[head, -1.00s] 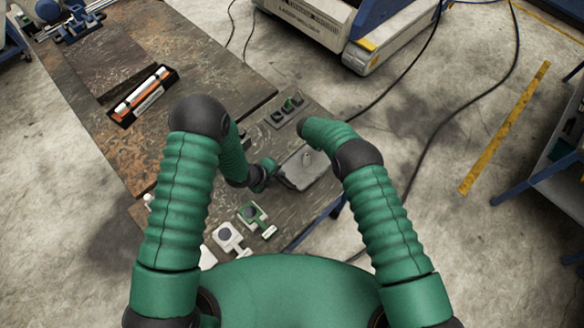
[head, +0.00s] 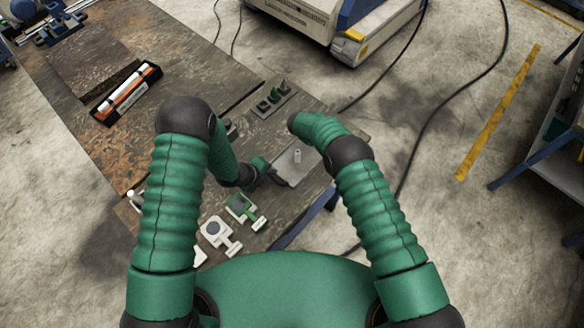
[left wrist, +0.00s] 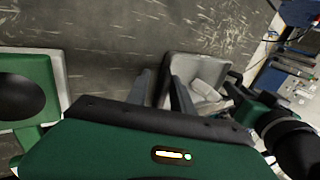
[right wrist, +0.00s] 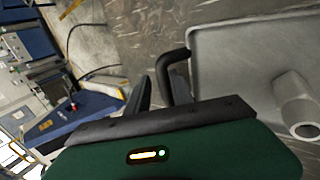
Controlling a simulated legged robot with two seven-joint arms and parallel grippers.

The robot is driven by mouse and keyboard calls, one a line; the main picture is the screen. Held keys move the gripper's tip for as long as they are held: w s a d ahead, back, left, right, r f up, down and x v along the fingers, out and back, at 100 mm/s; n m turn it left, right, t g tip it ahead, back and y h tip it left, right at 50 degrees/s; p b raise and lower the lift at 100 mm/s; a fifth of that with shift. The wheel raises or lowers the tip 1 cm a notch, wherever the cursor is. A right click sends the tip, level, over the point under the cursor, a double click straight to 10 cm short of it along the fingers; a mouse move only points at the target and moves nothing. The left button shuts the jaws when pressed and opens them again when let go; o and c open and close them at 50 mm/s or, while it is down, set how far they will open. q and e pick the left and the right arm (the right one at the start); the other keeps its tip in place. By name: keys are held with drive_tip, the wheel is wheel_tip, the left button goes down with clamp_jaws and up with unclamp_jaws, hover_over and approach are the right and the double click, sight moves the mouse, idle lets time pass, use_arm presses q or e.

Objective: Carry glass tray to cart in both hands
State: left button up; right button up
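The grey tray (head: 291,176) lies on the dark table near its right edge, with a small pale hexagonal piece (head: 297,156) standing on it. My left gripper (head: 270,171) is at the tray's left end. In the left wrist view its fingers (left wrist: 161,90) are apart, and the tray (left wrist: 190,65) is just beyond them; the near handle is not clear there. In the right wrist view my right gripper's fingers (right wrist: 160,92) are apart, with the tray's black handle (right wrist: 163,66) between or right beside them. My right arm hides this gripper in the head view.
White and green bench pieces (head: 218,232) lie at the table's near side. A dark holder (head: 272,98) with small parts stands behind the tray, and a black case (head: 127,93) lies farther left. Open floor with cables (head: 430,150) is right of the table.

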use_arm(q)
drive_tip(key=shift+o, duration=0.8)
drive_tip(key=shift+w+d+r, duration=0.1)
drive_tip(key=shift+d, duration=0.3)
use_arm(e)
drive_tip(key=shift+o, duration=0.9)
drive_tip(key=shift+d, duration=0.3)
use_arm(q)
drive_tip(key=shift+d, duration=0.25)
use_arm(e)
drive_tip(key=shift+d+f, duration=0.1)
drive_tip(key=shift+d, duration=0.05)
use_arm(q)
drive_tip(key=shift+a+r, duration=0.15)
use_arm(e)
drive_tip(key=shift+a, duration=1)
drive_tip(key=shift+s+d, duration=0.15)
drive_tip(key=shift+d, duration=0.4)
drive_tip(key=shift+r, duration=0.2)
use_arm(q)
drive_tip(key=v, duration=1.1)
drive_tip(key=shift+d+r, duration=0.2)
drive_tip(key=shift+r, duration=0.05)
use_arm(e)
drive_tip(key=v, duration=1.1)
drive_tip(key=shift+r, duration=0.2)
